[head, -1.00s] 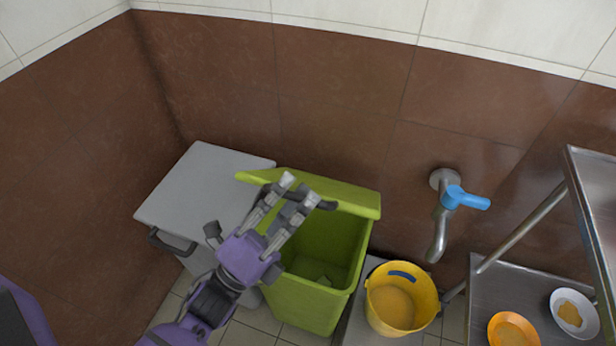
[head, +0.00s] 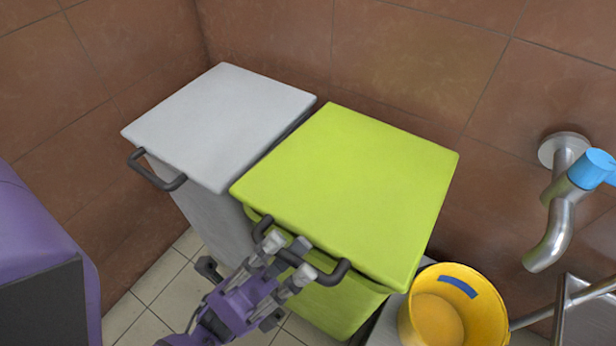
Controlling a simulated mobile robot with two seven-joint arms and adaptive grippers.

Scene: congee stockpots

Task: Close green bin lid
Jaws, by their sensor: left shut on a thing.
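The green bin (head: 333,309) stands in the middle of the head view, next to a grey bin. Its bright green lid (head: 350,185) lies flat over the top and covers the opening, so the inside is hidden. A dark handle (head: 338,272) sticks out from the lid's front edge. My left gripper (head: 285,262) is at the front of the lid, shut on this handle. My right gripper does not show.
The grey bin (head: 222,120) with its lid down stands close on the left. A yellow bucket (head: 455,305) stands to the right, below a tap (head: 565,200) with a blue handle. A brown tiled wall (head: 420,60) is right behind the bins.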

